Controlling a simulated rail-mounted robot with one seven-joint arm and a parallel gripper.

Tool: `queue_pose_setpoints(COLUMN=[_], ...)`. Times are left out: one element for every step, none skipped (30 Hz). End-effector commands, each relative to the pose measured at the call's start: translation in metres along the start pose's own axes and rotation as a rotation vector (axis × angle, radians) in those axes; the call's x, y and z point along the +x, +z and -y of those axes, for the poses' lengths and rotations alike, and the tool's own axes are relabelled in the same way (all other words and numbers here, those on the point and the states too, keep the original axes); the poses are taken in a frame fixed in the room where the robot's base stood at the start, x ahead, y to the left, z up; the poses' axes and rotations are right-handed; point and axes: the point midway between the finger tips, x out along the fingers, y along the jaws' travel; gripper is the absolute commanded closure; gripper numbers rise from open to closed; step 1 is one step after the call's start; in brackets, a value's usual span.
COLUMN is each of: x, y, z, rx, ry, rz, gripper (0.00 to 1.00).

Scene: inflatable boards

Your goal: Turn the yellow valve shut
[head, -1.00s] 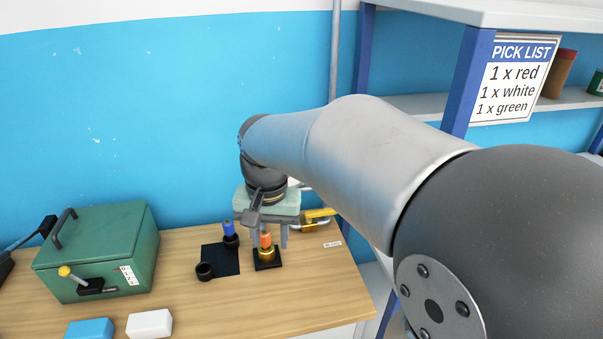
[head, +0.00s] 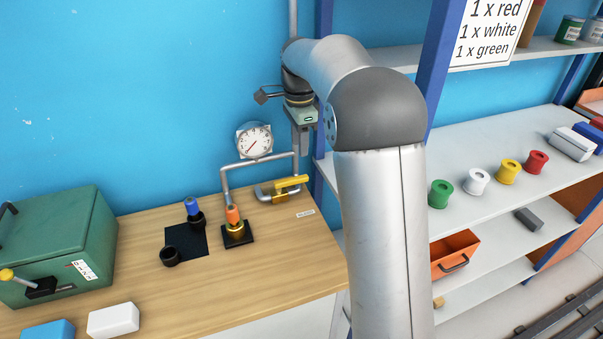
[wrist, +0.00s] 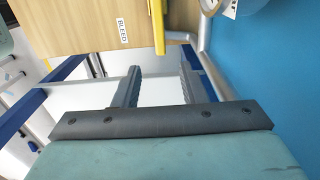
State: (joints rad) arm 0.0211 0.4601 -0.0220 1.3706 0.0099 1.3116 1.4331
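The yellow valve (head: 290,184) has a lever handle lying nearly level, pointing right, on a grey pipe (head: 226,182) at the back right of the wooden bench. In the wrist view, the yellow handle (wrist: 157,24) is at the top, beyond my fingertips. My gripper (head: 301,150) points down above the handle's right part in the head view and appears apart from it. In the wrist view my gripper (wrist: 160,72) has its two fingers apart, with nothing between them.
A pressure gauge (head: 255,140) stands behind the pipe. An orange-topped fitting (head: 234,218) and a blue-topped one (head: 193,208) stand left of the valve. A BLEED label (wrist: 124,29) lies near the handle. A shelf post (head: 324,165) is close on the right.

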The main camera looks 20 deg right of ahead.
Motion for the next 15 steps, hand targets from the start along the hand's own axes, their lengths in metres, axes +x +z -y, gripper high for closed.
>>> queue_pose_setpoints(x=[0.013, 0.019, 0.028, 0.035, 0.041, 0.049, 0.056, 0.061, 0.069, 0.074, 0.079, 0.084, 0.088, 0.092, 0.096], y=[0.000, 0.000, 0.000, 0.000, 0.000, 0.000, 0.000, 0.000, 0.000, 0.000, 0.000, 0.000, 0.000, 0.000, 0.000], z=[-0.001, -0.001, -0.001, -0.001, -0.001, -0.001, -0.001, -0.001, -0.001, -0.001, -0.001, -0.001, 0.000, 0.000, 0.000], rx=[0.000, 0.000, 0.000, 0.000, 0.000, 0.000, 0.000, 0.000, 0.000, 0.000, 0.000, 0.000, 0.000, 0.000, 0.000], ry=[0.005, 0.005, 0.005, 0.005, 0.004, 0.004, 0.004, 0.004, 0.003, 0.004, 0.003, 0.002, 0.002, 0.001, 0.002], rz=[0.001, 0.001, 0.001, 0.001, 0.001, 0.001, 0.001, 0.001, 0.001, 0.001, 0.001, 0.001, 0.001, 0.001, 0.001], gripper=[0.62, 0.62, 0.62, 0.62, 0.62, 0.62, 0.62, 0.62, 0.62, 0.62, 0.62, 0.62, 0.62, 0.62, 0.62])
